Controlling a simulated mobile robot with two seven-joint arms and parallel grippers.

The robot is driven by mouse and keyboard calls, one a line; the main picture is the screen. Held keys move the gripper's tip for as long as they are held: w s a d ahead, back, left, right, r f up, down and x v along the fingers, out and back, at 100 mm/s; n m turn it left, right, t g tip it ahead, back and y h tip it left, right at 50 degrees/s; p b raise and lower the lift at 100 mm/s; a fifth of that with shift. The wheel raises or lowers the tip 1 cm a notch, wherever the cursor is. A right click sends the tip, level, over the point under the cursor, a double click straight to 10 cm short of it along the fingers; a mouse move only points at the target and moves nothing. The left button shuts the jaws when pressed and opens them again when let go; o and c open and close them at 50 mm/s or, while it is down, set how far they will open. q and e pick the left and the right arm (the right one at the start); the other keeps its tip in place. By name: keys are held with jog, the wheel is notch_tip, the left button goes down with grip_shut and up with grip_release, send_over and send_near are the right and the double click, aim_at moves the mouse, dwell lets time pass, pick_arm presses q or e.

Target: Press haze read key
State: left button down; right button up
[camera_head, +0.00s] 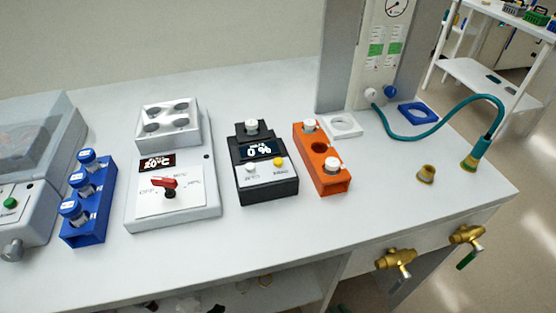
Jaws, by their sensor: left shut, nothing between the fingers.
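The haze meter (265,185) is a black box on the bench near the middle of the head view. Its lit display (261,150) reads what looks like 0 %. A white-capped vial (251,127) stands in its top. Its light front panel has a yellow key (278,161) on the right and a white key (251,168) on the left. The small labels under the keys are too blurred to read surely. Neither of my grippers shows in this view.
An orange rack (335,186) with white-capped vials stands close right of the meter. A grey heater block with a red knob (165,183) and a blue vial rack (98,215) are to the left. A teal hose (440,130) and brass taps (395,260) are at right. The bench front is clear.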

grip_shut()
dwell(1.1)
